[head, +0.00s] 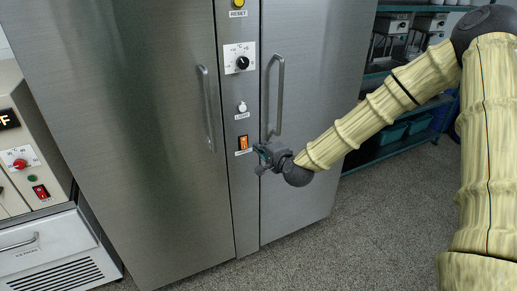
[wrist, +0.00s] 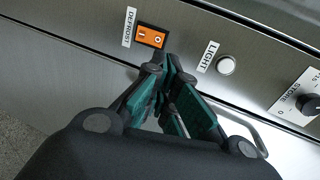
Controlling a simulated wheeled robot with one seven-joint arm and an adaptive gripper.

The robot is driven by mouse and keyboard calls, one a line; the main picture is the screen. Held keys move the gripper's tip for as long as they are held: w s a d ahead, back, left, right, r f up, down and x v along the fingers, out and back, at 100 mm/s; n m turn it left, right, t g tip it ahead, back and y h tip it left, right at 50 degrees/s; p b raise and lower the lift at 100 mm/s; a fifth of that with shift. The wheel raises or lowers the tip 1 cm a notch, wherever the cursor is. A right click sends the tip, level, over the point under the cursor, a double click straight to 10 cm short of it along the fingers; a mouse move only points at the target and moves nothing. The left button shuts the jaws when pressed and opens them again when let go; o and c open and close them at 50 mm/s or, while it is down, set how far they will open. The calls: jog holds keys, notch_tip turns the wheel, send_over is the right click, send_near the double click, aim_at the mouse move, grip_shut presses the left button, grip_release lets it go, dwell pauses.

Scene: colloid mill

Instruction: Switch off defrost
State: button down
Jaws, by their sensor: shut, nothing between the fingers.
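The defrost switch (head: 243,143) is an orange rocker in a dark frame, low on the narrow panel between two steel doors. In the wrist view the switch (wrist: 152,37) sits beside its DEFROST label (wrist: 129,27), with a bar mark at its left end and a round mark at its right end. My gripper (head: 260,153) is just right of the switch in the head view. In the wrist view my green-padded gripper (wrist: 170,68) is shut and empty, its tips just below the switch's right end. I cannot tell whether they touch it.
The LIGHT button (wrist: 225,64) and a dial (head: 243,63) are on the same panel, with a yellow RESET button (head: 239,3) above. Bar handles (head: 206,108) and (head: 275,95) stand out on both doors. A beige machine (head: 22,160) is at left, shelving at right.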

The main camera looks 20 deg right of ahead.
jog(key=shift+r+v, duration=0.25)
jog(key=shift+v, duration=1.1)
jog(key=shift+f, duration=0.1)
jog(key=s+a+f+n+g, duration=0.35)
jog(key=s+f, duration=0.55)
jog(key=f, duration=0.4)
jog(key=s+a+f+n+g, duration=0.35)
jog(key=s+f, duration=0.55)
jog(key=f, duration=0.3)
jog(key=s+f+n+g, duration=0.2)
jog(key=s+f+n, duration=0.1)
jog(key=s, duration=0.6)
jog(key=s+f+n+g+h, duration=0.1)
jog(key=s+f+n+g, duration=0.2)
jog(key=s+f, duration=0.3)
jog(key=s+f+n+g, duration=0.2)
jog(key=s+f+n, duration=0.1)
jog(key=s, duration=1.1)
jog(key=shift+d+f+g+h, duration=0.4)
jog(key=shift+d+f, duration=0.1)
jog(key=shift+f, duration=0.35)
jog(key=shift+w, duration=0.1)
